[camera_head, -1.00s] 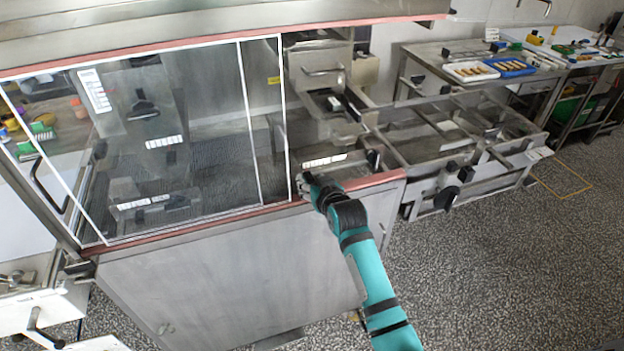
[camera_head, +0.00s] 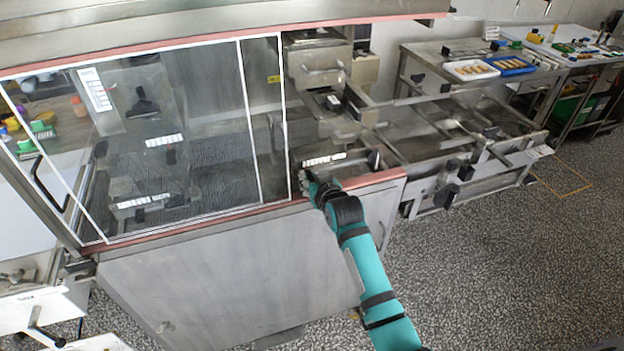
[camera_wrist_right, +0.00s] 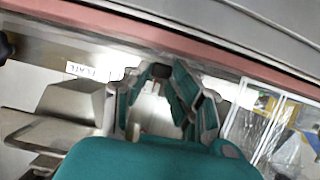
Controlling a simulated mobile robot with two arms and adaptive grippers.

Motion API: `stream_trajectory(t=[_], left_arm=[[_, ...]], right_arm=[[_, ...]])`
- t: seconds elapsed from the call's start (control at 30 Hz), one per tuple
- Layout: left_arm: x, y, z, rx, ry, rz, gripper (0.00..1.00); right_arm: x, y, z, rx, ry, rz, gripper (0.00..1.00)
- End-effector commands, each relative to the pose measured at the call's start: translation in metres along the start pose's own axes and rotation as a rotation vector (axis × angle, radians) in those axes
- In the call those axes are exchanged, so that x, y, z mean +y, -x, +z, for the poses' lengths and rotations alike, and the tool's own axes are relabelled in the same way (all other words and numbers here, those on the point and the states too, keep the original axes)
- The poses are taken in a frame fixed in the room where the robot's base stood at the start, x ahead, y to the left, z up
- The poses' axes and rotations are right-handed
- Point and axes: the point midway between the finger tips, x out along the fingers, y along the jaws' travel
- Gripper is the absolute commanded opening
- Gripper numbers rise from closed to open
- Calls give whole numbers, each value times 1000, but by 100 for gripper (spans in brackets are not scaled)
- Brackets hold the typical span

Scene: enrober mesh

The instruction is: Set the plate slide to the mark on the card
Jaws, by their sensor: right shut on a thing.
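My right gripper (camera_head: 307,181) is at the right end of the enrober's glazed front, just behind the red-edged sill. It is shut on a small part of the plate slide, mostly hidden by the fingers. In the right wrist view a dark end (camera_wrist_right: 160,72) shows between the fingers of my right gripper (camera_wrist_right: 160,92). A white marked strip (camera_head: 324,160) lies just behind the gripper in the head view. A white strip with dark marks (camera_wrist_right: 87,71) also shows left of the fingers in the wrist view. I cannot make out its marks or a slide pointer. My left gripper is out of view.
Glass panels (camera_head: 150,130) with white edges stand left of my gripper. The red sill (camera_head: 375,181) runs close under my wrist. A steel frame with rails (camera_head: 450,130) lies to the right. A table with trays (camera_head: 472,70) stands behind. The floor at front right is clear.

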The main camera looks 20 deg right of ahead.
Motion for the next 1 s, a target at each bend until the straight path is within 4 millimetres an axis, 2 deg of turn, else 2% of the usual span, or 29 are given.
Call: stream_trajectory(t=[0.17,0.4,0.5,0.83,0.87,1.0], left_arm=[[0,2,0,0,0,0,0],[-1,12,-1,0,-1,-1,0],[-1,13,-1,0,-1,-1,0],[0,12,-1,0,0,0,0],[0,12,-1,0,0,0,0],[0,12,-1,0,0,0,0]], right_arm=[[4,0,0,-1,2,2,0],[51,0,-1,-1,6,4,0],[62,0,-1,0,3,3,0],[67,0,-1,2,2,4,0],[67,0,-1,2,2,4,24],[66,0,-1,2,1,4,42]])
